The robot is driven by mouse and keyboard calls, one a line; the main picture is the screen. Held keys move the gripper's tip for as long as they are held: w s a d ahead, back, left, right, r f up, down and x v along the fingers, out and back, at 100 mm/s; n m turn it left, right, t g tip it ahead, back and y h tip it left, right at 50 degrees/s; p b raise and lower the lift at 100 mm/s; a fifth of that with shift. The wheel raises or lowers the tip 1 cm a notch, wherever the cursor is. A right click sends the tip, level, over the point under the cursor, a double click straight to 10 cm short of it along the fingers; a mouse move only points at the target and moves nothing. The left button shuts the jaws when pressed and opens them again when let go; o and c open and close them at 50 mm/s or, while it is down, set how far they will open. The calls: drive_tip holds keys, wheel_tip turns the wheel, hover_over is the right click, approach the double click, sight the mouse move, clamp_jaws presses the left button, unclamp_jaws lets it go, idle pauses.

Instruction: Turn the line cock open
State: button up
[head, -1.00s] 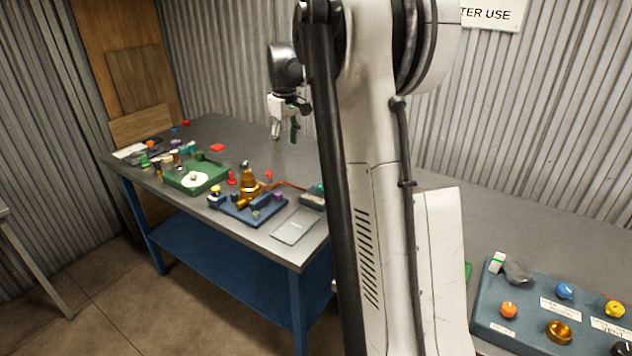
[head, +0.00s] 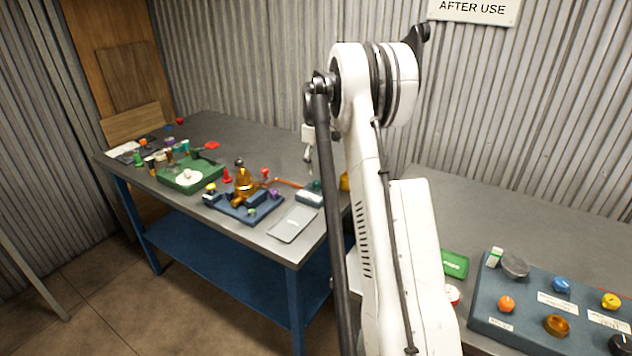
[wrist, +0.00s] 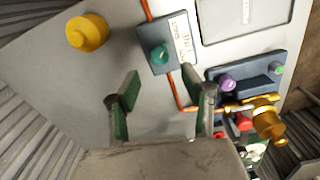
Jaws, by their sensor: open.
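A small blue-grey block (wrist: 149,62) with a teal knob (wrist: 159,53) and a white label (wrist: 181,35) sits on the bench, joined to an orange pipe. The label is too small to read, so I cannot tell for sure that this is the line cock. In the head view the block (head: 309,199) is at the bench's right end. A brass valve body (wrist: 268,122) stands on a blue base at the pipe's other end; it also shows in the head view (head: 243,188). My gripper (wrist: 160,78) is open and empty, above the bench, its fingertips apart from the knob.
A yellow knob (wrist: 87,32) stands to the block's left in the wrist view. A grey plate (wrist: 240,18) and a purple knob (wrist: 228,84) lie to its right. A green tray (head: 190,175) is farther left in the head view. A blue panel with several knobs (head: 540,300) is at right.

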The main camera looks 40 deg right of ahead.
sight(316, 181)
wheel_tip(316, 181, down, 7)
drive_tip(key=shift+r, duration=0.1)
drive_tip(key=shift+c, duration=0.2)
clamp_jaws()
idle(0.3)
